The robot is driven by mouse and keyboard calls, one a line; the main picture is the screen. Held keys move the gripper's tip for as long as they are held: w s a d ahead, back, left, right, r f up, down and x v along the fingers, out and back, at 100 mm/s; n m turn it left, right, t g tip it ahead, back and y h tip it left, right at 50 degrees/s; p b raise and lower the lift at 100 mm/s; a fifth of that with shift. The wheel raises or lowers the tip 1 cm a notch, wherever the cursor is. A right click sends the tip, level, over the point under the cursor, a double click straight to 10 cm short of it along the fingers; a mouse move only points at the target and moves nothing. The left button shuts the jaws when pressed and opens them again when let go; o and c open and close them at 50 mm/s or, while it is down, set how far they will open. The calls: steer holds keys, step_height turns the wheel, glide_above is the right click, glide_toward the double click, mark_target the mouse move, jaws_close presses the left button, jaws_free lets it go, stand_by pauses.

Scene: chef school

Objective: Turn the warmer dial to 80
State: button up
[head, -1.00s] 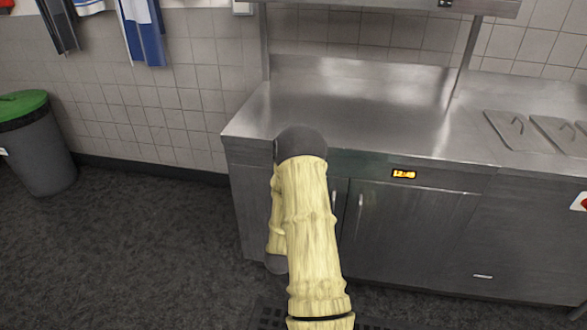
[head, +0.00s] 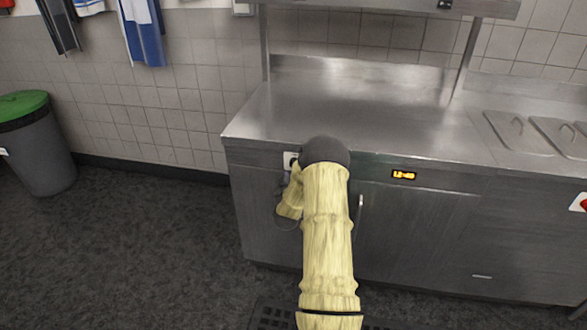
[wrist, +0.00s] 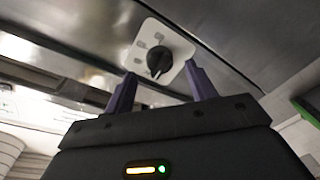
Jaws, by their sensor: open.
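The warmer dial (wrist: 158,62) is a black knob on a pale plate (wrist: 146,40) with small markings, too blurred to read. In the wrist view it sits just beyond and between the fingertips of my gripper (wrist: 157,78). The two purple fingers are apart, with the dial not clamped. In the head view part of the dial plate (head: 290,160) shows on the warmer front, at the left of my arm. My arm hides some of the front there, and the fingers are not clear in that view.
The steel warmer counter (head: 350,105) has a clear top. An orange display (head: 403,175) and cabinet doors (head: 420,230) are on its front. Lidded pans (head: 520,135) lie at right. A green-lidded bin (head: 38,145) stands far left, with open floor between.

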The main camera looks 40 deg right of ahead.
steer(key=shift+x, duration=1.4)
steer(key=shift+c, duration=0.3)
steer(key=c, duration=0.9)
